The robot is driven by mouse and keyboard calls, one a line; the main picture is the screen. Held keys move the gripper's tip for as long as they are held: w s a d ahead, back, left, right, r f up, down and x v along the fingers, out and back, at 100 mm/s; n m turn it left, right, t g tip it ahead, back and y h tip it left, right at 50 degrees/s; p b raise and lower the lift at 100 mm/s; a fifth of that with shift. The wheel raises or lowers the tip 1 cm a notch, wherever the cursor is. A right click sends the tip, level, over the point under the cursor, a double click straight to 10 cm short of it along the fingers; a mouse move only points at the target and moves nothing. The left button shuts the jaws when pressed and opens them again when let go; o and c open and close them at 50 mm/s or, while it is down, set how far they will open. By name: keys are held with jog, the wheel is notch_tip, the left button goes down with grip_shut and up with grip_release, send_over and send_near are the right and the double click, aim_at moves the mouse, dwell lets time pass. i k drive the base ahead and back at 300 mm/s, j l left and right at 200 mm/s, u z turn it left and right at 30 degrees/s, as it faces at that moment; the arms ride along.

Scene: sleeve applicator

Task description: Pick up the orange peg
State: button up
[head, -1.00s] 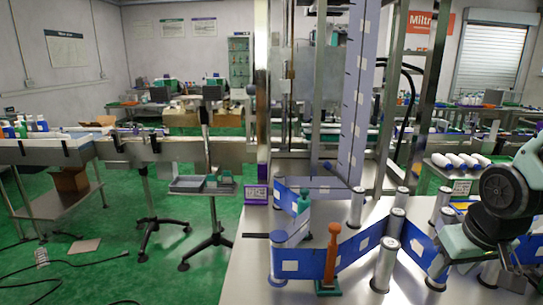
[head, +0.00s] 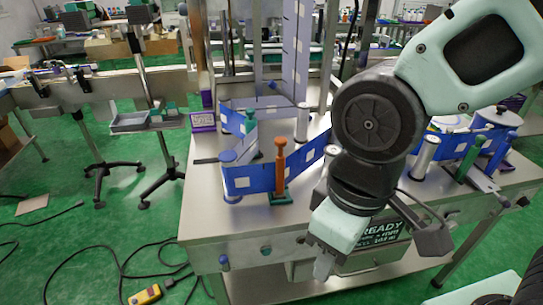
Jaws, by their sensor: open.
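The orange peg (head: 280,166) stands upright on a small green base (head: 281,197) near the front of the steel machine table (head: 215,218). It is just in front of the blue label web. My gripper (head: 322,268) hangs at the lower middle, in front of the table's front edge, to the right of the peg and nearer to me. It points downward and is empty, apart from the peg. Its fingers are small and partly hidden by the pale wrist housing.
The blue web (head: 240,180) runs between steel rollers behind the peg. A teal peg (head: 250,124) stands further back. A green peg (head: 465,171) stands to the right. A sign reading READY (head: 384,232) is on the table front. A yellow device (head: 145,295) and cables lie on the green floor.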

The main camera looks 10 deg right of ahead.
aim_at(279, 195)
jog(key=i+l+u, duration=0.15)
jog(key=l+u, duration=0.2)
jog(key=l, duration=0.4)
jog(key=l+u, duration=0.35)
jog(key=l, duration=0.35)
jog(key=l+u, duration=0.35)
jog(key=l, duration=0.45)
